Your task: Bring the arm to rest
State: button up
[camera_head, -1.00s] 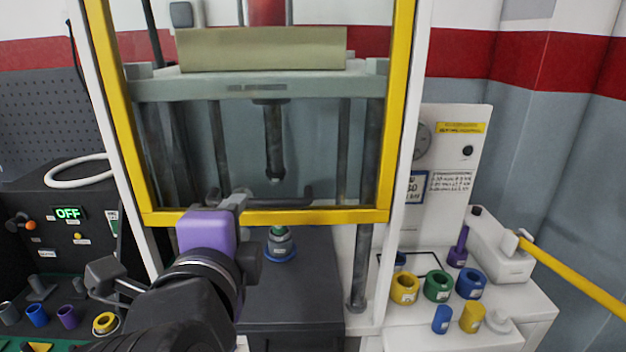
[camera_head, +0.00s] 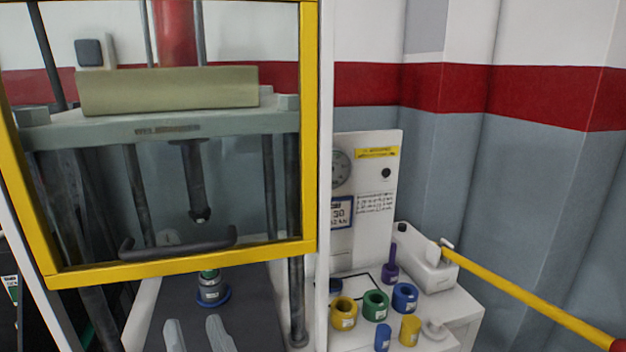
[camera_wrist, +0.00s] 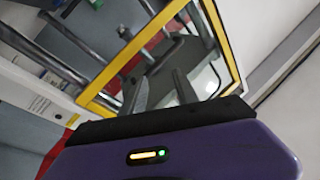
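My gripper (camera_head: 197,330) shows at the bottom edge of the head view as two grey fingers. They stand apart with nothing between them, in front of the press. The rest of my arm is out of that view. In the wrist view the purple gripper body (camera_wrist: 190,153) fills the bottom, with a lit yellow and green indicator. The yellow-framed guard (camera_head: 309,140) of the press is lowered to about mid-height, and its dark handle (camera_head: 180,244) is near the lower bar. Below it a small stacked piece with a blue base (camera_head: 212,290) sits on the dark press bed.
A white side bench (camera_head: 450,325) at right holds yellow (camera_head: 343,314), green (camera_head: 376,306) and blue (camera_head: 405,298) rings, small cylinders and a purple-handled piece (camera_head: 391,264). A yellow bar (camera_head: 530,297) slants out at far right. A gauge panel (camera_head: 366,185) stands behind.

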jog(key=s+d+f+n+h, duration=0.2)
jog(key=s+d+f, duration=0.3)
jog(key=d+f, duration=0.5)
jog(key=s+d+f+m+g+h, duration=0.1)
jog(key=s+d+f+h, duration=0.3)
jog(key=s+d, duration=0.7)
jog(key=s+d+f+m+g+h, duration=0.1)
jog(key=s+d+f+h, duration=0.4)
jog(key=s+d, duration=0.7)
notch_tip(320, 180, down, 3)
jog(key=shift+r+m+g, duration=0.15)
jog(key=shift+m+g, duration=0.25)
jog(key=shift+m, duration=0.3)
